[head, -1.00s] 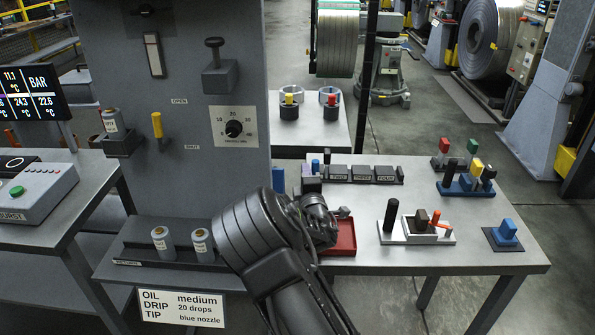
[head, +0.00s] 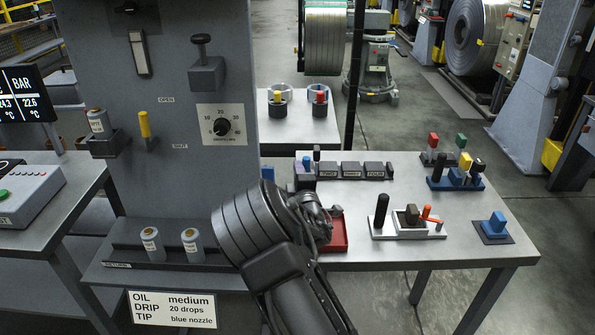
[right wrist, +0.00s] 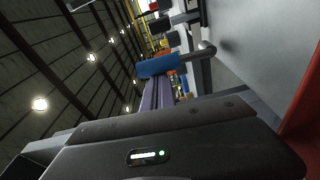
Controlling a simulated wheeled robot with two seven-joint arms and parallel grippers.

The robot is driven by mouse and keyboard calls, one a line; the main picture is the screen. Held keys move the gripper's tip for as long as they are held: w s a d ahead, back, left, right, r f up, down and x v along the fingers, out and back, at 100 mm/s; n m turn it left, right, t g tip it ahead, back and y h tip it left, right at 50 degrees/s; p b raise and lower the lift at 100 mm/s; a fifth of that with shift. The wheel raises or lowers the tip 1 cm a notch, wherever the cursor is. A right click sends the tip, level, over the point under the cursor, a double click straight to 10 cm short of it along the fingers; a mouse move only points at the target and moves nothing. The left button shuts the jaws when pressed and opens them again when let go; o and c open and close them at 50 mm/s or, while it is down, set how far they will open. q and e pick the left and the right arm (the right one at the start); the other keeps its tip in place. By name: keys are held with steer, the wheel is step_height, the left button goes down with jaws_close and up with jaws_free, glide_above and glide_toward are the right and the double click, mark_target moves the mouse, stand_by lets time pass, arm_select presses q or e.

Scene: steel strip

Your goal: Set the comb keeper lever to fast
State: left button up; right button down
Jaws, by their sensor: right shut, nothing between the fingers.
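No part in view carries a readable comb keeper label. A small orange lever (head: 431,216) stands tilted at the right of a white base (head: 405,234) on the right-hand table, beside a dark brown block (head: 411,214) and a black upright handle (head: 381,210). My right gripper (head: 322,218) is shut and empty. It is over the table's near left part, left of that base and apart from the lever; its fingertips are hard to make out. In the right wrist view, a blue piece (right wrist: 158,66) and a purple piece (right wrist: 157,95) show beyond my gripper's housing. My left gripper is out of view.
A red tray (head: 338,236) lies just beside my right gripper. A row of dark labelled blocks (head: 350,170) stands behind it. A blue switch (head: 495,226) and a blue rack (head: 455,184) are at the right. The grey column (head: 190,100) rises at the left, with a yellow lever (head: 145,124).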

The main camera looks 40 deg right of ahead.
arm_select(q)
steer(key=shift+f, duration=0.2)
arm_select(e)
steer(key=shift+s+d, duration=0.1)
steer(key=shift+d, duration=0.05)
steer(key=shift+s+d+m+b, duration=0.5)
steer(key=shift+d+m+b, duration=0.1)
steer(key=shift+m+b, duration=0.45)
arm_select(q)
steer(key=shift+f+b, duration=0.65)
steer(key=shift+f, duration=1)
arm_select(e)
steer(key=shift+s+d+f, duration=0.15)
steer(key=shift+s+d, duration=0.55)
steer(key=shift+d, duration=0.25)
